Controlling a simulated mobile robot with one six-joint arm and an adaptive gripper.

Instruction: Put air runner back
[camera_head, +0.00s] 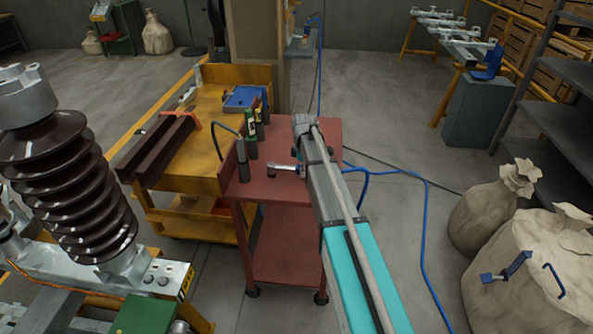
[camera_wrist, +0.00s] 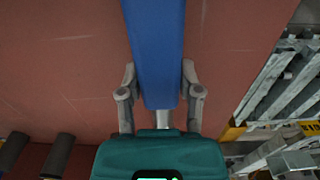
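A long blue body (camera_wrist: 160,50), which looks like the air runner, lies between the two fingers of my gripper (camera_wrist: 160,78) in the wrist view. The fingers press against both its sides, and it runs out of the top of the picture. In the head view my gripper (camera_head: 305,124) is over the right part of the red cart (camera_head: 290,225); my arm hides the fingers and the blue body. A silver wrench-like piece (camera_head: 285,168) shows on the cart top just left of my arm; I cannot tell if it is part of the tool.
Dark and green bottles (camera_head: 250,140) stand at the cart's left edge. A yellow workbench (camera_head: 190,165) with a blue case (camera_head: 245,98) adjoins it. A blue hose (camera_head: 424,230) runs across the floor on the right. A large brown insulator (camera_head: 70,190) stands left; sacks (camera_head: 535,265) stand right.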

